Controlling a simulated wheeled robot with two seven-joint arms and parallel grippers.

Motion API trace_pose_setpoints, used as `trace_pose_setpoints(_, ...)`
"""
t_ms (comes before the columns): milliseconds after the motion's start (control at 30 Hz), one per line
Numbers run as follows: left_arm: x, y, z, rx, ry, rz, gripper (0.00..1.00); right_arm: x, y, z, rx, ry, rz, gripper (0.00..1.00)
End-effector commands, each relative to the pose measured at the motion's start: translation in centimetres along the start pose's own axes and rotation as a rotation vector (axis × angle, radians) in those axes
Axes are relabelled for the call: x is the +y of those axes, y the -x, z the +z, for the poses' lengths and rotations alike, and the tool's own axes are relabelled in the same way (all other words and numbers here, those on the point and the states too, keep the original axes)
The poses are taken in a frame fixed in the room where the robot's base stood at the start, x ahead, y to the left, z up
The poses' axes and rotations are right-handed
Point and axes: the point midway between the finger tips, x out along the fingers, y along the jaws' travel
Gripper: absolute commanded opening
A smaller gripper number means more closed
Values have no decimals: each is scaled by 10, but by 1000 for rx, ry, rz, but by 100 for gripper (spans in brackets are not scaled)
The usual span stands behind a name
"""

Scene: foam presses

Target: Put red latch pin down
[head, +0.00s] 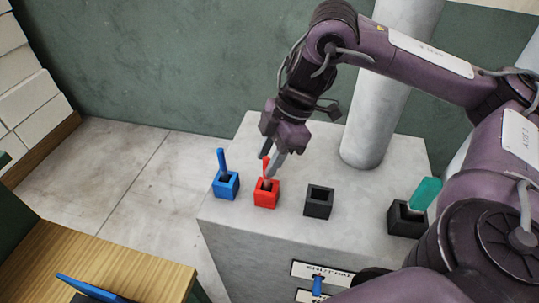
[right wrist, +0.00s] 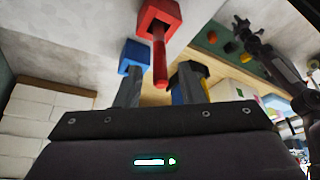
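The red latch pin (right wrist: 159,60) stands in the red square socket (head: 266,194) on the grey block. In the head view the pin's upper part shows just beside a finger of my right gripper (head: 272,168). In the right wrist view, the fingers of my right gripper (right wrist: 160,92) are apart, with the pin's free end between them and clear space on both sides. A dark arm end, apparently my left gripper (right wrist: 243,30), shows small at the upper right of the wrist view; its fingers are too small to read.
A blue socket with a blue pin (head: 226,183) stands just left of the red one. An empty black socket (head: 318,201) and a black socket with a teal-tabbed pin (head: 406,218) stand to the right. A grey column (head: 385,90) rises behind. A wooden table (head: 130,270) is at lower left.

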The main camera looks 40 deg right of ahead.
Motion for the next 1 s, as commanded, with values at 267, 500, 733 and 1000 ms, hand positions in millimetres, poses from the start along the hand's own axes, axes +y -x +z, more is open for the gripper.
trace_pose_setpoints(267, 0, 42, -3, -2, -2, 1, 36, 1, 48, -3, 0, -2, 3, 36)
trace_pose_setpoints(500, 0, 64, -4, -2, -2, 1, 36, 0, 71, -2, 0, -2, 0, 36)
trace_pose_setpoints(733, 0, 67, -5, -2, -2, 1, 36, 0, 75, 0, 0, 0, 0, 36)
trace_pose_setpoints(1000, 0, 66, -5, -2, -2, 1, 36, 0, 74, 0, 0, 0, 0, 36)
